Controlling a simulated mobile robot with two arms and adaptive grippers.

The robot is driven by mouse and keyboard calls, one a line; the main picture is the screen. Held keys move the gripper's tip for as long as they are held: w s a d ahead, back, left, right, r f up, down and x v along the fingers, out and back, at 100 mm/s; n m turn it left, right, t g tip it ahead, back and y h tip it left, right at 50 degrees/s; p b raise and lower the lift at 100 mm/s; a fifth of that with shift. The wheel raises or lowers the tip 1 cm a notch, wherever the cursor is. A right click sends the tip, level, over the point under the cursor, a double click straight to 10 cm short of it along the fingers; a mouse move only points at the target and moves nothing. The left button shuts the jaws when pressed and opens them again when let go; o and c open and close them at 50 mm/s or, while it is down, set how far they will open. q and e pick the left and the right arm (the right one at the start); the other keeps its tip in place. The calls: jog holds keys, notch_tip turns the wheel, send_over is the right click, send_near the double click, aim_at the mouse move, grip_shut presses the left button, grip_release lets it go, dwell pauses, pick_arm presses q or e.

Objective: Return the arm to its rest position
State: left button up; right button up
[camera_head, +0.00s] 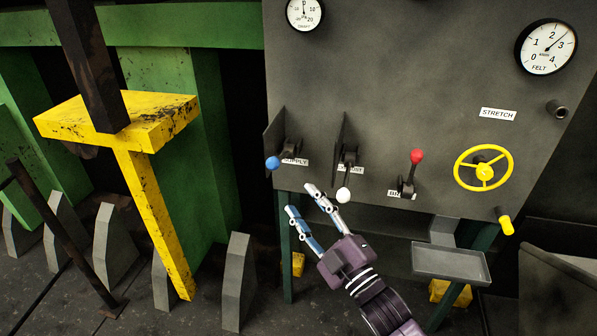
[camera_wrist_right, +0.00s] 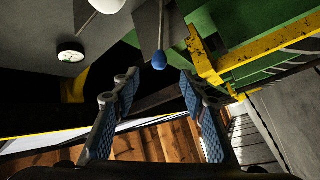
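My right gripper (camera_head: 309,212) is in front of the lower part of the grey control panel (camera_head: 400,110) in the head view. Its two fingers are spread apart with nothing between them. In the right wrist view the open fingers (camera_wrist_right: 158,95) also show, with blue pads and an empty gap. The white-knobbed lever (camera_head: 343,194) is close to the upper fingertip in the head view; I cannot tell whether they touch. The blue-knobbed lever (camera_head: 273,163) is up and to the left of the gripper. My left gripper is not in view.
A red-knobbed lever (camera_head: 417,156) and a yellow handwheel (camera_head: 483,168) are on the panel to the right. A grey tray (camera_head: 451,263) juts out below. A yellow post (camera_head: 150,200) and green frame (camera_head: 210,140) stand at left.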

jog(key=d+f+m+g+h, duration=0.2)
jog(key=d+f+m+h, duration=0.1)
jog(key=f, duration=0.9)
jog(key=d+f+m+g+h, duration=0.1)
jog(key=d+f+m+h, duration=0.15)
jog(key=f, duration=0.95)
jog(key=s+d+f+m+g+h, duration=0.1)
jog(key=s+d+f+g, duration=0.2)
jog(key=f, duration=0.6)
jog(key=s+d+f+m+g+h, duration=0.15)
jog(key=s+f, duration=0.25)
jog(key=f, duration=0.4)
jog(key=s+d+f+m+g+h, duration=0.1)
jog(key=s+d+f+m+g, duration=0.2)
jog(key=s+f, duration=1)
jog(key=s+d+f+m+g+h, duration=0.1)
jog(key=s+d+f+g, duration=0.3)
jog(key=s+f, duration=0.95)
jog(key=s+d+m+g, duration=0.1)
jog(key=s+m+g, duration=0.1)
jog(key=s, duration=1.5)
jog(key=shift+r+g, duration=0.15)
jog(key=shift+g, duration=0.2)
jog(key=shift+w, duration=0.1)
